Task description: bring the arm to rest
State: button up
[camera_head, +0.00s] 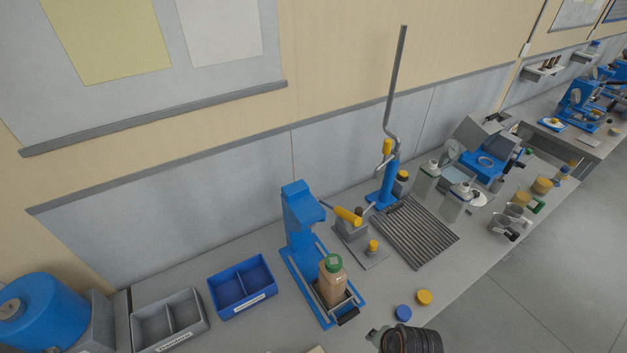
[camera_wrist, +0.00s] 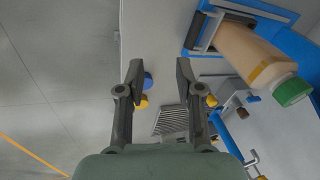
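My gripper (camera_wrist: 158,75) is open, with a wide gap between its two fingers and nothing held in it. In the head view only part of my arm's end shows, at the bottom edge in front of the bench; the fingers cannot be made out clearly there. A tan bottle (camera_head: 331,286) with a green cap (camera_head: 333,262) stands in the blue press-like stand (camera_head: 299,222). In the wrist view the bottle (camera_wrist: 245,50) is to the right of the fingers, apart from them.
A blue cap (camera_head: 403,312) and a yellow cap (camera_head: 424,297) lie near the bench's front edge. A blue divided bin (camera_head: 241,286), a grey divided bin (camera_head: 168,321), a ribbed drain tray (camera_head: 415,232) and a tall lever device (camera_head: 387,180) stand farther back. Open floor lies at right.

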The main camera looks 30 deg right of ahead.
jog(key=w+a+r+n+t+h, duration=0.1)
jog(key=w+a+r+n+t, duration=0.3)
jog(key=w+a+r+n, duration=0.45)
jog(key=w+a+r+n+t+y, duration=0.1)
jog(key=w+a+r+n+t, duration=0.15)
jog(key=a+r, duration=0.6)
jog(key=w+a+r+n+t+y, duration=0.1)
jog(key=a+r+n+t, duration=0.25)
jog(key=a+r, duration=0.5)
notch_tip(320, 180, up, 15)
jog(key=a+n+p, duration=0.2)
jog(key=p, duration=1.2)
jog(key=shift+m, duration=0.25)
notch_tip(320, 180, down, 45)
jog(key=b, duration=4.4)
jog(key=shift+s+a+b, duration=0.1)
jog(key=shift+a+b, duration=0.05)
jog(key=shift+b, duration=0.25)
jog(key=shift+r+p, duration=0.35)
jog(key=shift+r, duration=0.1)
